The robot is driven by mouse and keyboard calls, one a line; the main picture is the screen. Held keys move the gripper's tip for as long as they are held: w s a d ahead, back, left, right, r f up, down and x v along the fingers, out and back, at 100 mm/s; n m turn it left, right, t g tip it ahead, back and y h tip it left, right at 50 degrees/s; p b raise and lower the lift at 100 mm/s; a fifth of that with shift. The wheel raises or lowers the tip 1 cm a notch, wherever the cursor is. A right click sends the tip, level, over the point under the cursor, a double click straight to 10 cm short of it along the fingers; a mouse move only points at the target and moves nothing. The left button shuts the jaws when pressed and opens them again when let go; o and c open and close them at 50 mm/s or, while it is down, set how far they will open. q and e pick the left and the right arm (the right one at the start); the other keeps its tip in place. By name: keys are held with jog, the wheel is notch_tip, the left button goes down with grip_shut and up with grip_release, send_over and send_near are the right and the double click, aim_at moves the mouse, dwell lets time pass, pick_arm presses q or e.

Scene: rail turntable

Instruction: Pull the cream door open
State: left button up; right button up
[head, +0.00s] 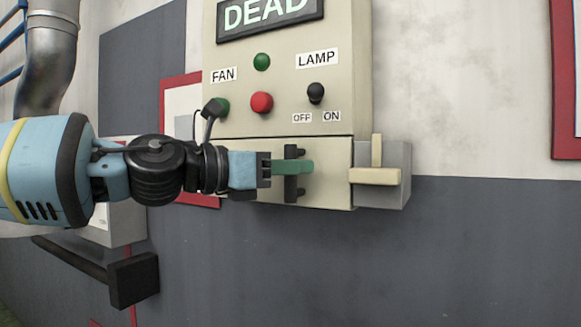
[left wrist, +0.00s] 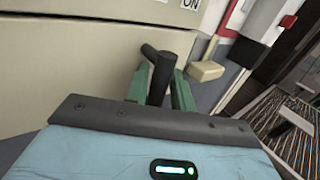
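The cream door (head: 330,180) is the lower panel of the wall cabinet and looks closed, flush under the upper panel. It also fills the upper left of the left wrist view (left wrist: 70,70). Its black upright handle (head: 290,197) stands out from its face, and shows in the left wrist view (left wrist: 160,75). My left gripper (head: 292,167) comes in from the left with its green fingers across the handle. In the left wrist view the fingers (left wrist: 160,92) lie on both sides of the bar, seemingly closed against it. My right gripper is in neither view.
A grey block with a cream lever (head: 375,176) sits just right of the door. Above are a red button (head: 262,102), a black switch (head: 316,93) and a DEAD sign (head: 268,14). A dark bar (head: 134,278) juts out at lower left. The lower right wall is clear.

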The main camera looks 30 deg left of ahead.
pick_arm(q)
grip_shut()
jog(key=shift+s, duration=0.1)
dwell(0.3)
